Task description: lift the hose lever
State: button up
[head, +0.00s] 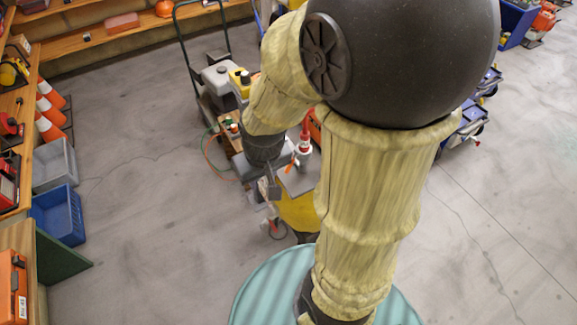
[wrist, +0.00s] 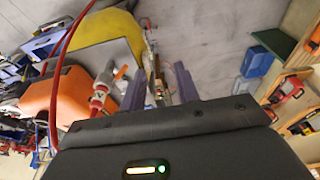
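An orange lever (wrist: 121,72) juts from a red and white hose fitting (wrist: 100,92) in the wrist view, left of my gripper (wrist: 160,75). The gripper's two grey fingers stand apart, with no held object visible between them. In the head view the orange lever (head: 291,166) shows as a small tilted piece below the red-topped fitting (head: 305,140). My gripper (head: 268,190) is just to the lower left of it there, partly blurred into the machine behind. The lever and the fingers look apart. A red hose (wrist: 62,60) curves up at the left of the wrist view.
A yellow machine (head: 298,212) stands by the gripper, and an orange housing (wrist: 55,105) lies beside the fitting. A cart with a tall dark handle (head: 180,45) stands behind. Blue (head: 60,213) and grey (head: 55,165) bins sit at left. Floor (head: 130,150) between is clear.

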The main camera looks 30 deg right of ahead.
jog(key=w+a+f+n+g+h, duration=0.2)
jog(key=w+f+n+g+h, duration=0.2)
jog(key=w+f+n+h, duration=0.8)
jog(key=w+n+h+p, duration=0.1)
jog(key=w+n, duration=0.2)
jog(key=n, duration=0.1)
jog(key=shift+a+f+n+g, duration=0.2)
jog(key=shift+a+n+g, duration=0.1)
jog(key=shift+g, duration=0.1)
jog(key=shift+d, duration=0.15)
jog(key=p+x, duration=0.5)
jog(key=x, duration=1.2)
jog(key=shift+d+r+p, duration=0.15)
jog(key=shift+d+p, duration=0.05)
jog(key=shift+p, duration=0.2)
grip_shut()
